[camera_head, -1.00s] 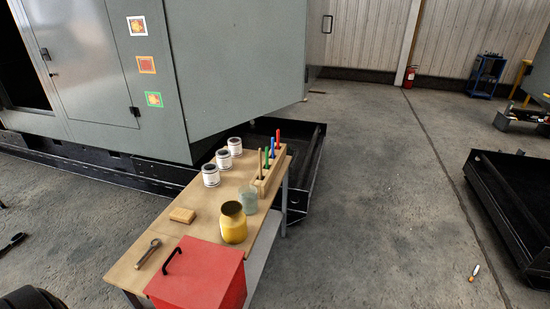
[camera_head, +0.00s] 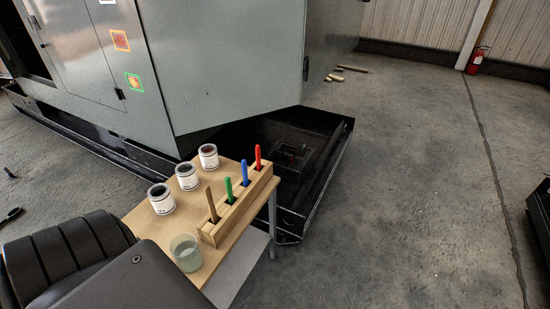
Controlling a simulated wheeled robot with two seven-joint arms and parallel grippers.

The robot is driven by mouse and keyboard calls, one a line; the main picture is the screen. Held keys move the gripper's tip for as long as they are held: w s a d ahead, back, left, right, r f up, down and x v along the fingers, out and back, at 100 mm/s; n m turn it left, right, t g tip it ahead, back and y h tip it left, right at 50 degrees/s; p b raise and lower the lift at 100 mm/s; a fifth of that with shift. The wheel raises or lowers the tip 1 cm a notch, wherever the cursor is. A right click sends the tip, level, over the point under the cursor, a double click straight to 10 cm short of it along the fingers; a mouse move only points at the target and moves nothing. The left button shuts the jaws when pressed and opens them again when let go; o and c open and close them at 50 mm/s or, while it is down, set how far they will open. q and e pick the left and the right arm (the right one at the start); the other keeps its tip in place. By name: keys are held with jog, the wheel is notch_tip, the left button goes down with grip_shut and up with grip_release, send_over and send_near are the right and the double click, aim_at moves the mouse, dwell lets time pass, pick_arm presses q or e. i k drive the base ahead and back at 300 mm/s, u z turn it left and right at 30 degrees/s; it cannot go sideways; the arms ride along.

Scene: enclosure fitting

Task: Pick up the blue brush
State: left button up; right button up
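The blue brush (camera_head: 245,172) stands upright in a wooden holder (camera_head: 236,217) on the table, with only its blue handle showing above the block. It is between a green brush (camera_head: 229,190) and a red brush (camera_head: 258,157). A brown-handled brush (camera_head: 211,203) stands at the near end of the same holder. Neither of my grippers is in view. A dark part of my arm fills the lower left and hides the near part of the table.
Several cans (camera_head: 187,176) stand along the table's left side. A translucent cup (camera_head: 186,252) stands near the holder. A grey enclosure (camera_head: 225,70) and a black tray (camera_head: 325,165) lie behind the table.

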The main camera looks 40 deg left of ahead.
aim_at(245, 173)
jog(key=z, duration=0.05)
jog(key=i, duration=0.45)
jog(key=u, duration=2.45)
